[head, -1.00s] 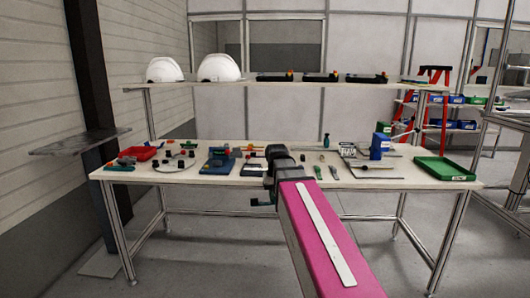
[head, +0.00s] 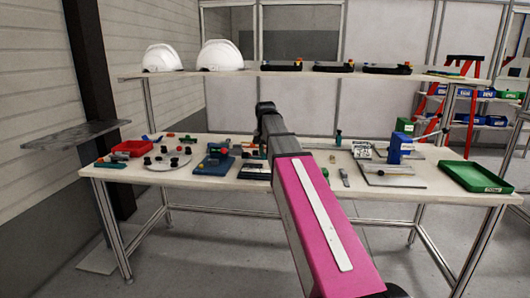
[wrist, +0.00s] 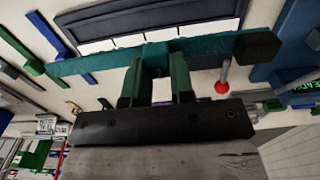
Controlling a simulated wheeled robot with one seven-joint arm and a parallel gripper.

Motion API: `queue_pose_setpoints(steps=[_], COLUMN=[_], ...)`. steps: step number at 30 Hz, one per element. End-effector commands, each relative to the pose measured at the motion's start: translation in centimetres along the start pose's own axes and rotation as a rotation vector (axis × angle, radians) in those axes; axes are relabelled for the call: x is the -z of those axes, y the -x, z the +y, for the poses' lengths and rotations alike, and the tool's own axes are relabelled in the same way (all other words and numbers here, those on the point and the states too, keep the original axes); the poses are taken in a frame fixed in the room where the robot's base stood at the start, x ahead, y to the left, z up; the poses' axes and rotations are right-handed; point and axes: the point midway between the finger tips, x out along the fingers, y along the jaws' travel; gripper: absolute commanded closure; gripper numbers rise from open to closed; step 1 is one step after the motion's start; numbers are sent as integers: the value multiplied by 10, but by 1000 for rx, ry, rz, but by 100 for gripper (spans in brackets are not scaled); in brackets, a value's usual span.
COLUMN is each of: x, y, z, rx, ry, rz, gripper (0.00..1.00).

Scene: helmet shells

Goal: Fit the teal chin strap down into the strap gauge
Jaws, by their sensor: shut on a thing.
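The teal chin strap (wrist: 110,61) stretches across the wrist view as a long band, with a black block (wrist: 257,47) at its right end. My gripper (wrist: 157,68) is shut on the strap near its middle, with a green finger on each side of a teal tab. In the head view my arm hides the gripper's fingers and the strap. I cannot tell for sure which fixture is the strap gauge. A blue fixture (head: 212,163) and a dark tray with a pale label (head: 255,171) stand on the bench left of my arm.
In the wrist view a dark frame with white cells (wrist: 120,24) lies beyond the strap, and a red-knobbed pin (wrist: 222,87) stands near it. The bench also holds a round plate (head: 167,163), a red bin (head: 132,148), a blue block (head: 400,148) and a green tray (head: 475,176).

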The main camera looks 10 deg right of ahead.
Motion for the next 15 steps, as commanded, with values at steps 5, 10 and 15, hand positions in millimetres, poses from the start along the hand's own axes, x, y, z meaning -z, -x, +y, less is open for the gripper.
queue_pose_setpoints(steps=[5,10,15], x=[0,0,0], y=[0,-4,-13], z=[0,0,0], rx=[0,0,0], ry=[-1,0,0], rz=[0,0,0], gripper=[100,100,100])
